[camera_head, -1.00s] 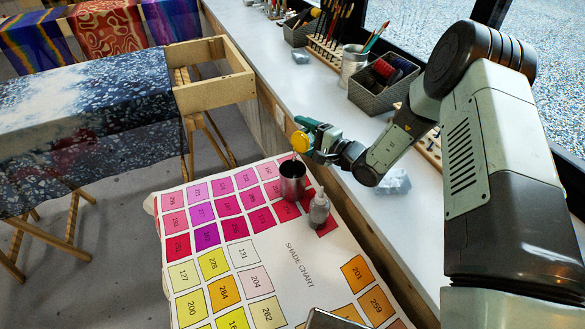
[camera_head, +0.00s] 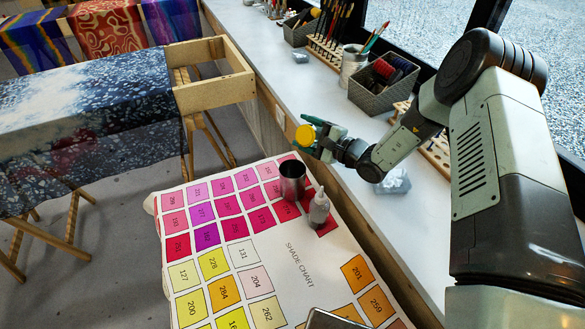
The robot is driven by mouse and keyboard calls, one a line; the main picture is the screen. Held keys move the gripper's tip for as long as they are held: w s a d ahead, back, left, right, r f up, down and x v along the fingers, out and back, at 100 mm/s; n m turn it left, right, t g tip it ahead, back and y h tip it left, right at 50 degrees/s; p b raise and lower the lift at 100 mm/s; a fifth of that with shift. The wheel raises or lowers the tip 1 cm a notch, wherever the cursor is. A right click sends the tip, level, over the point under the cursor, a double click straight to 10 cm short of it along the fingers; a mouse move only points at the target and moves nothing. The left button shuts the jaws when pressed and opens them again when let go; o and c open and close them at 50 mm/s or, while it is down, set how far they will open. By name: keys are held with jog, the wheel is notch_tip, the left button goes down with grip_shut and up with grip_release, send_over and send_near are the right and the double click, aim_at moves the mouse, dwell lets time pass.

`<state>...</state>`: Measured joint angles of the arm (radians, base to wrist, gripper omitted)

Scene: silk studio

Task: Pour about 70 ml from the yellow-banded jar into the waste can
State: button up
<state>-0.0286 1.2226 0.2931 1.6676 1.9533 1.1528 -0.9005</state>
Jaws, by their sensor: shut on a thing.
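The yellow-banded jar (camera_head: 305,135) shows as a small yellow round shape at the end of my gripper (camera_head: 313,132). My gripper is shut on it and holds it in the air, above and slightly right of a dark metal can (camera_head: 292,186), which I take for the waste can. The can stands upright and open on the shade chart. The jar looks tilted, but its exact angle and what it holds cannot be made out. No stream shows between jar and can. The level inside the can is hidden in shadow.
A small squeeze bottle (camera_head: 319,210) stands close to the can's right on the shade chart (camera_head: 300,262). A wooden frame (camera_head: 215,85) is behind to the left. The white counter (camera_head: 345,150) at right carries baskets (camera_head: 384,84), brushes and a clear block (camera_head: 394,182).

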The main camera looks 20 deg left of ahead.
jog(key=shift+r+m, duration=0.4)
jog(key=shift+m, duration=0.2)
jog(key=shift+s+f+m, duration=0.1)
jog(key=shift+f+m, duration=0.4)
jog(key=shift+m, duration=0.3)
jog(key=shift+r+m, duration=0.2)
jog(key=shift+m, duration=0.1)
dwell(0.6)
jog(key=shift+r+m, duration=0.15)
jog(key=shift+m, duration=0.25)
jog(key=shift+w+d+r+m, duration=0.15)
jog(key=shift+w+r+m, duration=0.3)
jog(key=shift+m, duration=0.25)
jog(key=shift+w+d+f+m, duration=0.2)
jog(key=shift+w+f+m, duration=0.2)
jog(key=shift+m, duration=0.5)
jog(key=shift+w+d+r+m, duration=0.1)
jog(key=shift+w+r+m, duration=0.2)
jog(key=shift+m, duration=0.3)
jog(key=shift+w+d+r+m, duration=0.1)
jog(key=shift+w+r+m, duration=0.15)
jog(key=shift+m, duration=0.35)
jog(key=shift+w+f+m+y, duration=0.3)
jog(key=shift+m+y, duration=0.1)
jog(key=shift+m, duration=0.4)
